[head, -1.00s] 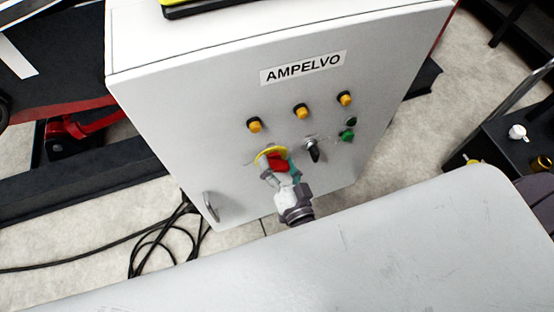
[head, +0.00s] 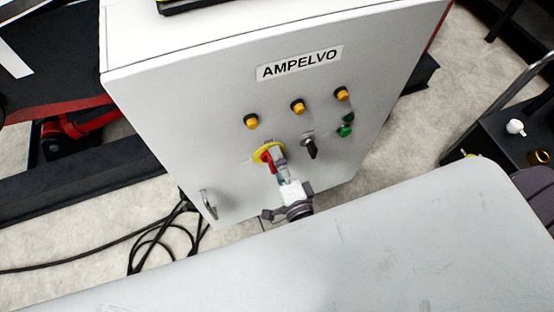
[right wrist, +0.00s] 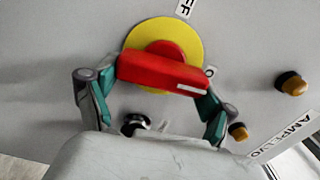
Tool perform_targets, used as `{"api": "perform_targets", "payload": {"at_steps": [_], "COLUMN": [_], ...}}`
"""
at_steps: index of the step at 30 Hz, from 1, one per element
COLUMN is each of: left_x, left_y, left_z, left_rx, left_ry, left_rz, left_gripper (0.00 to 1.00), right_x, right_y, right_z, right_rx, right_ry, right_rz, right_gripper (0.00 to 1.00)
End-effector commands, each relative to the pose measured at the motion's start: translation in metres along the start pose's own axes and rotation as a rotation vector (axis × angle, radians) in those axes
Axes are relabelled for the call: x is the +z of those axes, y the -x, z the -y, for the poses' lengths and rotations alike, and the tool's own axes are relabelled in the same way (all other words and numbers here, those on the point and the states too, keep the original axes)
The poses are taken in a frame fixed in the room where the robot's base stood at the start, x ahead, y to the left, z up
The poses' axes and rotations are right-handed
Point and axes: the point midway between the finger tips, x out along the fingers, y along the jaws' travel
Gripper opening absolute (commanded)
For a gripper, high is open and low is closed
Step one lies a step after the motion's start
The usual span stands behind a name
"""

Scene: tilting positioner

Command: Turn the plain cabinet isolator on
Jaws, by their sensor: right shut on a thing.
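The isolator is a red handle (right wrist: 160,70) on a yellow disc (right wrist: 190,35), on the front of the grey cabinet (head: 200,110). It also shows in the head view as a partly hidden yellow and red knob (head: 259,154). My right gripper (right wrist: 163,80) is shut on the red handle, one teal-padded finger at each end. The handle's white mark is at its right end in the right wrist view, near a label starting with "O" that a finger partly covers. A label ending "FF" (right wrist: 185,7) stands above the disc. My left gripper is not in view.
A black selector switch (head: 310,147) sits close right of the isolator. Several amber lamps (head: 298,106) and a green button (head: 345,131) are above and right. A door handle (head: 209,204) is lower left. Black cables (head: 160,245) lie on the floor.

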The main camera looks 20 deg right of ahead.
Motion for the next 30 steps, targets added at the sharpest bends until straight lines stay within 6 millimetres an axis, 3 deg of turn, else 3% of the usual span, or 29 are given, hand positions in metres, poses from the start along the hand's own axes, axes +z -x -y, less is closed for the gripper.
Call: {"api": "perform_targets", "payload": {"at_steps": [22, 23, 24, 26, 30], "left_x": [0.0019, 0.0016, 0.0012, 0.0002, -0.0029], "left_y": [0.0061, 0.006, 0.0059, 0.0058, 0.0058], "left_z": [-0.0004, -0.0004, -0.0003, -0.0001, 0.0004], "left_rx": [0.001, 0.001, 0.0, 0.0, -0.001], "left_ry": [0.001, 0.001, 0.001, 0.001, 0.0], "left_rz": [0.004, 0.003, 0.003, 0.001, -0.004], "left_gripper": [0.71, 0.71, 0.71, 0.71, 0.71], "right_x": [-0.0006, -0.0006, -0.0006, -0.0005, -0.0003], "right_y": [0.0002, 0.0002, 0.0002, 0.0002, 0.0002], "right_z": [-0.0014, -0.0014, -0.0015, -0.0014, -0.0013], "right_rx": [0.001, 0.001, 0.002, 0.001, 0.001], "right_ry": [-0.09, -0.09, -0.09, -0.089, -0.087], "right_rz": [-0.002, -0.002, -0.002, -0.001, -0.001], "right_gripper": [0.48, 0.86, 0.93, 1.0, 1.0]}}
